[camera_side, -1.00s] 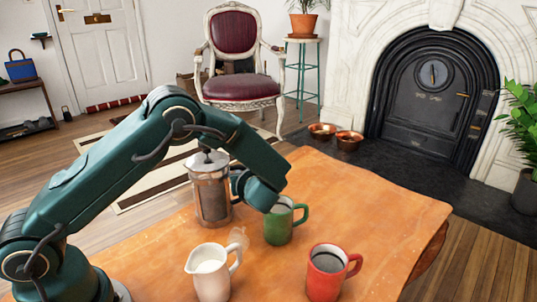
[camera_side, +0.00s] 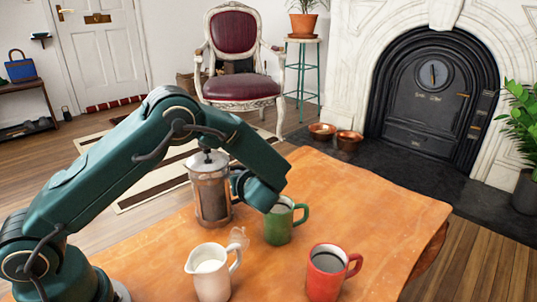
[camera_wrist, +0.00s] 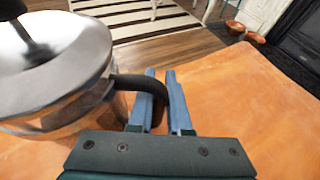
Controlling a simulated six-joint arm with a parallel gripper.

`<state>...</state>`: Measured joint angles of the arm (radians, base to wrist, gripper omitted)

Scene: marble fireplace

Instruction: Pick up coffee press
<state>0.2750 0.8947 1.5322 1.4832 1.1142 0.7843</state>
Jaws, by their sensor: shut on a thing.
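The coffee press (camera_side: 211,190) stands upright on the wooden table (camera_side: 365,203), a glass and metal cylinder with a dark plunger knob. In the wrist view its metal lid and body (camera_wrist: 60,75) fill the left side, and its dark handle (camera_wrist: 140,83) reaches right to my gripper (camera_wrist: 160,100). My gripper, also in the side view (camera_side: 240,183), is shut on the handle, with one blue-grey finger on each side of it. The lower part of the handle is hidden by the fingers. The press's base appears to be on the table.
A green mug (camera_side: 280,222) stands just right of the press, close under my wrist. A white milk pitcher (camera_side: 210,272) and a red mug (camera_side: 327,274) stand nearer the front. The table's right and back parts are clear.

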